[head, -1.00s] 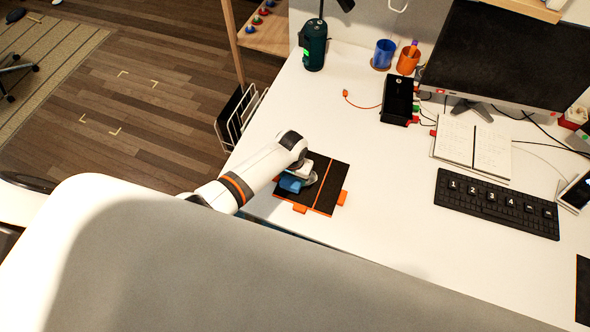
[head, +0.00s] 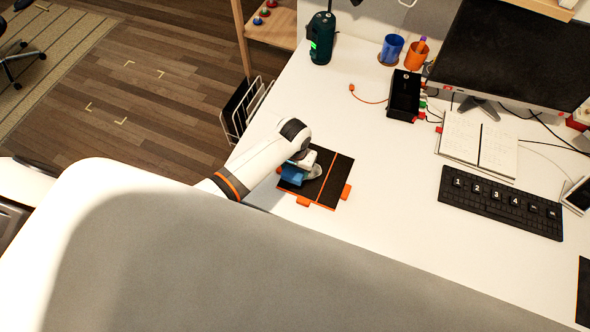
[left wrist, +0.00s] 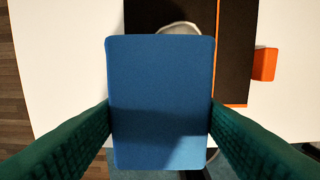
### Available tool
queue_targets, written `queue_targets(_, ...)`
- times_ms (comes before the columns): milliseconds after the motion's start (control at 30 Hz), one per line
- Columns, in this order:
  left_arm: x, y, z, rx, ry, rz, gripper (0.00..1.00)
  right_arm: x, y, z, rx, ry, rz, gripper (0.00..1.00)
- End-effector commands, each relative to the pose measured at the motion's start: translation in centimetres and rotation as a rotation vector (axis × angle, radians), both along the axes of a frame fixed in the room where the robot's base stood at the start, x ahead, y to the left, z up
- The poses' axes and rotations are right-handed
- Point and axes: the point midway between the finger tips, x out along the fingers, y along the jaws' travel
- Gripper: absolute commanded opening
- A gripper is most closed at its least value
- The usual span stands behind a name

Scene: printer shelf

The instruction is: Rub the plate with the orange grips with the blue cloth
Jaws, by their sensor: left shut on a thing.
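The black plate (head: 338,182) with orange grips (head: 346,191) lies flat on the white desk near its front left edge. An orange line runs across it, and a pale grey patch (head: 314,171) shows on its surface. My left gripper (left wrist: 160,108) is shut on the blue cloth (left wrist: 160,75), a thick block between its green fingers. In the head view the cloth (head: 292,175) is at the plate's left part, beside the patch. In the left wrist view it hides part of the patch (left wrist: 180,28). I cannot tell whether the cloth touches the plate. My right gripper is not in view.
A keyboard (head: 500,203), an open notebook (head: 478,145) and a monitor (head: 510,55) stand to the right. A black box (head: 403,95), blue cup (head: 391,48), orange cup (head: 416,56) and dark green device (head: 321,38) are behind. The desk between plate and keyboard is clear.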

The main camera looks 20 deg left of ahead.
Motion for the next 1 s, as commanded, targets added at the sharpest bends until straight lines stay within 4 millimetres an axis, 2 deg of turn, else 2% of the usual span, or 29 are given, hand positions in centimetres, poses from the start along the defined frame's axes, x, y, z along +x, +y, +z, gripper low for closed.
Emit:
queue_targets(200, -0.1, 0.1, 1.7, 0.001, 0.000, 0.000, 0.37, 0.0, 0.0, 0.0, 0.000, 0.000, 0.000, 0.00)
queue_targets(600, 0.0, 0.0, 2.2, 0.000, 0.000, 0.001, 0.37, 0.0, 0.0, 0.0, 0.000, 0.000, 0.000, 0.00)
queue_targets(1000, 0.0, 0.0, 5.0, 0.000, 0.000, 0.001, 0.37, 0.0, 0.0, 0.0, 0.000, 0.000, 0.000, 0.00)
